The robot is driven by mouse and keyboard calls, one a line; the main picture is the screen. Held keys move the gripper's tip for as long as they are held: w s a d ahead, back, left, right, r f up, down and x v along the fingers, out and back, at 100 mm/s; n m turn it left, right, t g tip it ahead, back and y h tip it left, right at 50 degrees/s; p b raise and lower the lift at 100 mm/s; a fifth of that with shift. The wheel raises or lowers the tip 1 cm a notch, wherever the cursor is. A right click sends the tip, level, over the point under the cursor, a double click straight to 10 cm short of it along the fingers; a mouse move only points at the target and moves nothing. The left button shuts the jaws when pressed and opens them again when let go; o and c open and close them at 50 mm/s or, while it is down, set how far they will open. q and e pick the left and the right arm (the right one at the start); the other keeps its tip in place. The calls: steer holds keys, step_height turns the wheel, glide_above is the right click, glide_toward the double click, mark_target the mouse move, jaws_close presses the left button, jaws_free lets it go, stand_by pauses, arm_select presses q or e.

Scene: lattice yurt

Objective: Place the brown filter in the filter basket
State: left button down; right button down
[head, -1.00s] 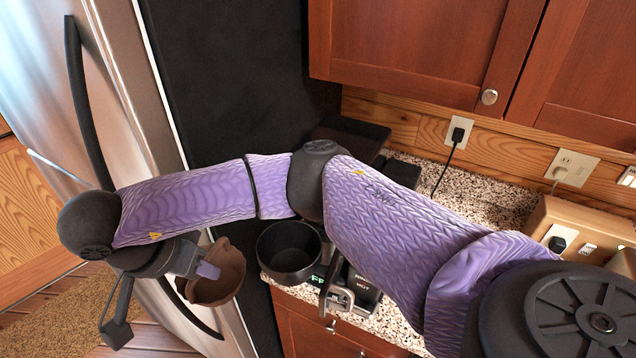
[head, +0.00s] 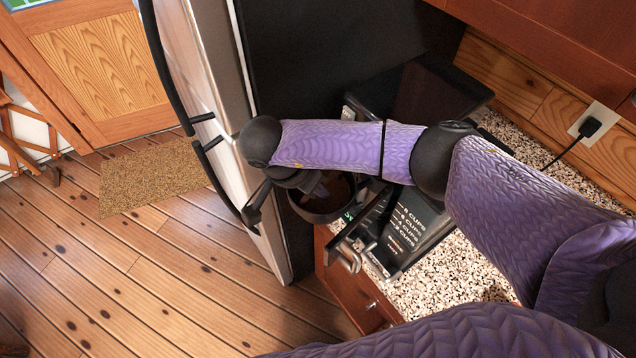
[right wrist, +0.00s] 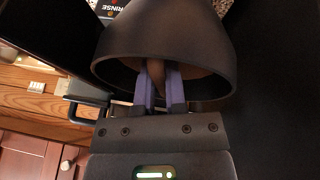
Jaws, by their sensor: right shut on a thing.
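The brown filter (head: 337,192) shows in the head view inside the rim of the black filter basket (head: 323,217), partly hidden by my right gripper. My right gripper (head: 322,187) reaches over the basket from its left side, and its fingertips are hard to see there. In the right wrist view, the purple fingers (right wrist: 160,83) are shut on the filter (right wrist: 157,66) and reach under the rim of the dark basket (right wrist: 165,42). Only a small brown part of the filter shows between them. I cannot tell whether the filter touches the basket floor. My left gripper is out of view.
The black coffee maker (head: 408,232) with cup labels stands on the speckled counter (head: 455,278), right of the basket. A steel fridge (head: 215,75) stands close on the left. A cable plugs into the wall outlet (head: 597,122). Wooden floor lies open at lower left.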

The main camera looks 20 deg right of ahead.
steer(key=shift+a, duration=0.1)
steer(key=shift+f, duration=0.2)
steer(key=c, duration=0.7)
jaws_free()
steer(key=shift+r, duration=0.15)
steer(key=shift+r, duration=0.25)
steer(key=b+v, duration=0.1)
steer(key=v, duration=1)
steer(key=shift+r, duration=0.3)
steer(key=shift+a, duration=0.15)
